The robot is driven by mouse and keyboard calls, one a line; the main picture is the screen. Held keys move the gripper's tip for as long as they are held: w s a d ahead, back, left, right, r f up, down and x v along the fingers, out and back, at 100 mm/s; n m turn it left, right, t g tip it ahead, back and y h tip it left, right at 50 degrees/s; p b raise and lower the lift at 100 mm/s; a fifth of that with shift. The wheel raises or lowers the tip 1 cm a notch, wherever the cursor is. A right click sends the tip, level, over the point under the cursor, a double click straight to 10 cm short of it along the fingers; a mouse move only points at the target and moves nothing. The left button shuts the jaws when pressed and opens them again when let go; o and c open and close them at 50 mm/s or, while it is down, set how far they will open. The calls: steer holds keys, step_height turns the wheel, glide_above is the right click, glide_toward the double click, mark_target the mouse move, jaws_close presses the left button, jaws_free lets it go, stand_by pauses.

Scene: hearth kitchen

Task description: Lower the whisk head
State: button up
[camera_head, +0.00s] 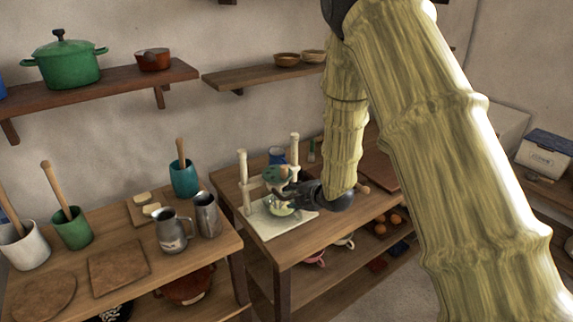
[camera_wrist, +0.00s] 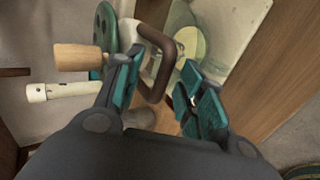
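In the head view, the whisk head (camera_head: 276,174) is a green and grey unit held between two cream posts, above a white base (camera_head: 270,224) on the right wooden table. A pale green bowl (camera_head: 282,208) sits below it. In the wrist view, a brown loop handle (camera_wrist: 168,62) lies ahead of and between my fingers, with a green round part (camera_wrist: 105,24) behind it at left. My gripper (camera_wrist: 165,80) is open, its teal-padded fingers wide apart, and contact with the handle is unclear. In the head view my gripper (camera_head: 298,190) is at the right side of the whisk head, partly hiding it.
A wooden-tipped peg (camera_wrist: 80,57) and a cream post (camera_wrist: 62,92) stand left of my fingers. The left table holds metal jugs (camera_head: 173,230) and a teal cup (camera_head: 184,179). A wall shelf (camera_head: 262,76) is above.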

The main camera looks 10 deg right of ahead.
steer(key=shift+p+v, duration=0.55)
steer(key=shift+v, duration=2.35)
